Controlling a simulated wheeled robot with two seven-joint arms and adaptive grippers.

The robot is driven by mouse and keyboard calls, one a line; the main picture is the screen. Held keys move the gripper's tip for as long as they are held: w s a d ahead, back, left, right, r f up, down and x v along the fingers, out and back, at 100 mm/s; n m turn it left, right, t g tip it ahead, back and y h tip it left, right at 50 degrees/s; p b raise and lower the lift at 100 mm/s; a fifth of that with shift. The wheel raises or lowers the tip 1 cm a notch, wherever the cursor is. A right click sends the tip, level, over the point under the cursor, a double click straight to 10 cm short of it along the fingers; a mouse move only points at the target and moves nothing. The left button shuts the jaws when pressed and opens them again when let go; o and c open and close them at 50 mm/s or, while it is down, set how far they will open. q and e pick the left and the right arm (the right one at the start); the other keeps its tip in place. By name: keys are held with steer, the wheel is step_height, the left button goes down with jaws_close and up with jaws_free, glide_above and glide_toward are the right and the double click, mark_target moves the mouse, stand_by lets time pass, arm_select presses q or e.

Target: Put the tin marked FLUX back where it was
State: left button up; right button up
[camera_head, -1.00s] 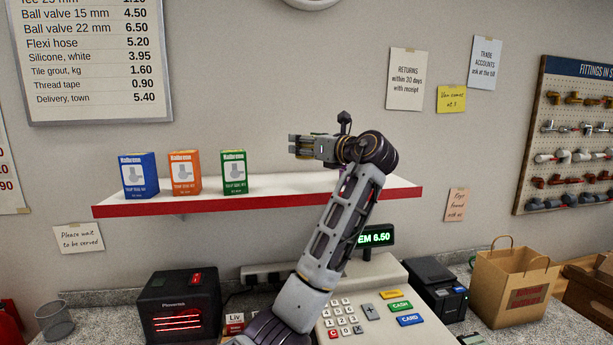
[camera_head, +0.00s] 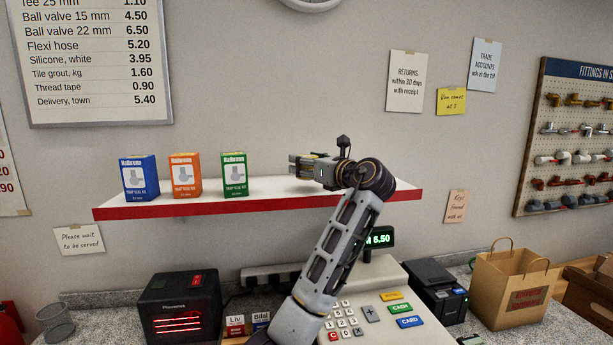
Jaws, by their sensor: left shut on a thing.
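My left gripper (camera_head: 300,167) reaches in over the right half of the red-edged shelf (camera_head: 250,207), pointing left. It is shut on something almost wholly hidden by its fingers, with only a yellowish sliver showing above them. I take this to be the FLUX tin, but no label can be read. The gripper is low, close to the shelf top; whether the held thing touches the shelf I cannot tell. My right gripper is not in view.
Blue (camera_head: 140,178), orange (camera_head: 186,177) and green (camera_head: 234,175) boxes stand on the shelf left of the gripper. Shelf top between the green box and gripper is clear. Below are a till (camera_head: 375,290), its green display (camera_head: 379,240), a black machine (camera_head: 180,305) and a paper bag (camera_head: 512,285).

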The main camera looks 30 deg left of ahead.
arm_select(q)
steer(key=shift+f, duration=1.65)
steer(key=shift+f, duration=0.1)
steer(key=o, duration=1.1)
steer(key=shift+d, duration=0.15)
steer(key=b+v, duration=0.2)
steer(key=v, duration=0.9)
steer(key=shift+s+d, duration=0.25)
steer(key=shift+d, duration=0.05)
